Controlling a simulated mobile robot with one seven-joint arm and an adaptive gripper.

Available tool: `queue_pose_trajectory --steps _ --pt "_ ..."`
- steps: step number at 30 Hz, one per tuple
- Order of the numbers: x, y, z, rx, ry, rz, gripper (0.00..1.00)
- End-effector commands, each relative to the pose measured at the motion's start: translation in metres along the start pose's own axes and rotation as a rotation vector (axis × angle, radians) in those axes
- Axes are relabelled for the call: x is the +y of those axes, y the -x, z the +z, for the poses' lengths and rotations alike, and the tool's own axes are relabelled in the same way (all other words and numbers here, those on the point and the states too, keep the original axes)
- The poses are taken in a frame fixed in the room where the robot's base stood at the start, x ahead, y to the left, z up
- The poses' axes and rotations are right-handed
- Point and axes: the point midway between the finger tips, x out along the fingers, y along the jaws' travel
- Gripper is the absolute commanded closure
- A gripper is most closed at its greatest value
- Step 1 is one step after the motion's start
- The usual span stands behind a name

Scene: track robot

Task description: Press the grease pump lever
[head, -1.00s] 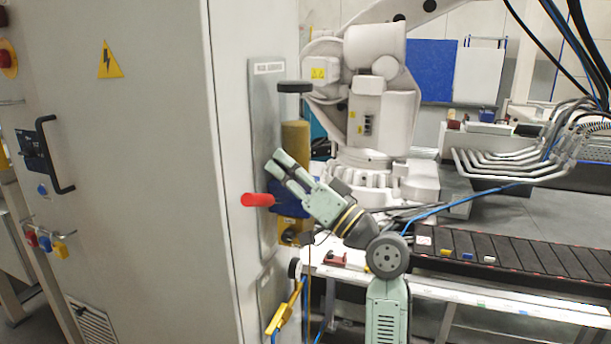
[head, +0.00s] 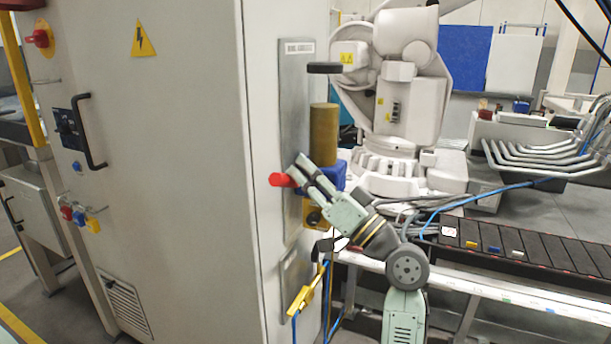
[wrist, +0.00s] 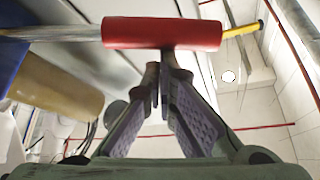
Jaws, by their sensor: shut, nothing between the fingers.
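The grease pump has a tan cylinder (head: 323,134) above a blue body (head: 339,177), mounted on a grey plate on the side of the cabinet. Its lever ends in a red grip (head: 281,180) that points left in the head view. In the wrist view, the red grip (wrist: 130,32) lies across the top, with the bare metal lever rod (wrist: 60,34) to its left. My gripper (head: 298,167) is shut and empty. Its tips (wrist: 166,70) are right at the grip, above and partly over it in the head view. I cannot tell whether they touch.
The tall grey cabinet (head: 180,230) fills the left. A black knob or disc (head: 325,68) stands out above the cylinder. A yellow-handled item with cables (head: 305,292) hangs below the pump. A white robot arm (head: 405,90) and black conveyor (head: 530,258) are behind, right.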

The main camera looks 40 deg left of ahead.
Motion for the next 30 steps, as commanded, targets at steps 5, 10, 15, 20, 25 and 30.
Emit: queue_pose_trajectory --steps 5,10,15,20,25,30 --pt "0.001 0.003 0.005 -0.001 0.019 -0.012 1.00" --pt "0.000 0.005 0.009 -0.001 0.036 -0.022 1.00" --pt "0.001 0.009 0.017 -0.002 0.068 -0.042 1.00" --pt "0.002 0.017 0.029 -0.002 0.126 -0.076 1.00" --pt "0.003 0.026 0.046 -0.002 0.213 -0.130 1.00" --pt "0.005 0.034 0.059 -0.002 0.307 -0.184 1.00"
